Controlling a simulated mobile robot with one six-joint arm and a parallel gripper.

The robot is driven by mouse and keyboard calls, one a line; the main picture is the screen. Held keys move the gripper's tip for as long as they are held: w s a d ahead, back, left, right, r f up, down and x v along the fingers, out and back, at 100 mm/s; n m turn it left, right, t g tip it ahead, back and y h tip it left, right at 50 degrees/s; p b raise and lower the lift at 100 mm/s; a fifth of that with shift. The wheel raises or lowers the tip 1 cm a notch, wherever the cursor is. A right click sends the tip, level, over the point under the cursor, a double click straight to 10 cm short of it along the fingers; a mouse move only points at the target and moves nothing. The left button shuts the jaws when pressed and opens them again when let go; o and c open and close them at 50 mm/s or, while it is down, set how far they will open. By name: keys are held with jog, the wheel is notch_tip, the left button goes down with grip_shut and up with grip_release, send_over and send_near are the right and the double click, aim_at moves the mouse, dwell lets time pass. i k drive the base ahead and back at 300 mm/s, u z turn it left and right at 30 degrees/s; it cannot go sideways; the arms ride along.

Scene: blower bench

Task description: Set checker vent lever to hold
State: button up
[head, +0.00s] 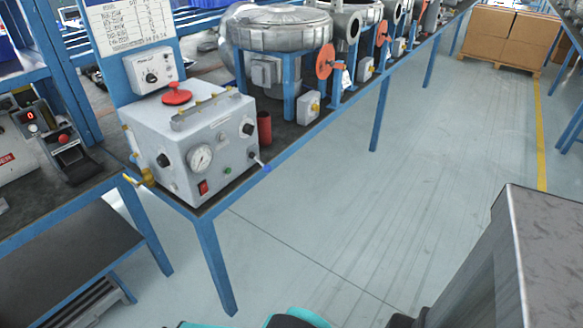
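The checker (190,140) is a light grey box on the near corner of the bench, with a round gauge (201,158), a red switch (203,188) and black knobs on its faces. A short lever with a blue tip (265,167) sticks out at its lower right, angled down to the right. A yellow fitting (146,177) sticks out at its lower left. No label shows which of these is the vent lever, and no hold mark is readable. My gripper is not in view.
Blower units (281,30) line the blue-edged bench behind. A control box (62,150) stands at the left. The floor (330,220) right of the bench is open.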

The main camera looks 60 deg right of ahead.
aim_at(267, 169)
jog(key=u, duration=0.25)
jog(key=k, duration=0.15)
jog(key=z, duration=2.15)
jog(key=k, duration=0.95)
jog(key=u, duration=0.15)
jog(key=i, duration=0.75)
jog(key=z, duration=0.05)
